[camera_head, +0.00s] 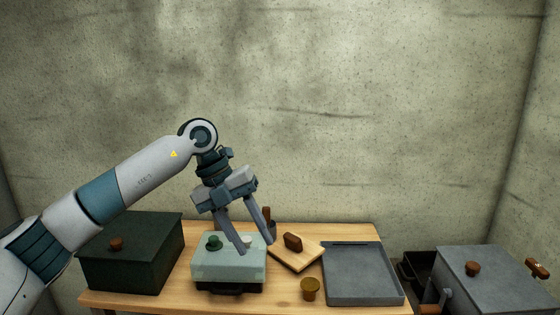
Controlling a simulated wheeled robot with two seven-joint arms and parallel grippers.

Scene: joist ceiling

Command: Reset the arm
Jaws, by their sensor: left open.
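My left arm comes in from the left and bends down at the wrist over the wooden table (175,297). My left gripper (256,246) is open, its two fingers spread and pointing down. It is in front of, or above, the right part of a pale green box (215,268) with a dark green knob (213,242). Nothing shows between the fingers. I cannot tell whether a fingertip touches the box. My right gripper is not in view.
A dark box (130,265) with a brown knob stands at the left. A wooden board (283,258) with a brown object (293,242), a small brownish-yellow cup (310,289) and a grey tray (360,280) lie to the right. A grey lidded box (505,285) stands beyond the table's right edge.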

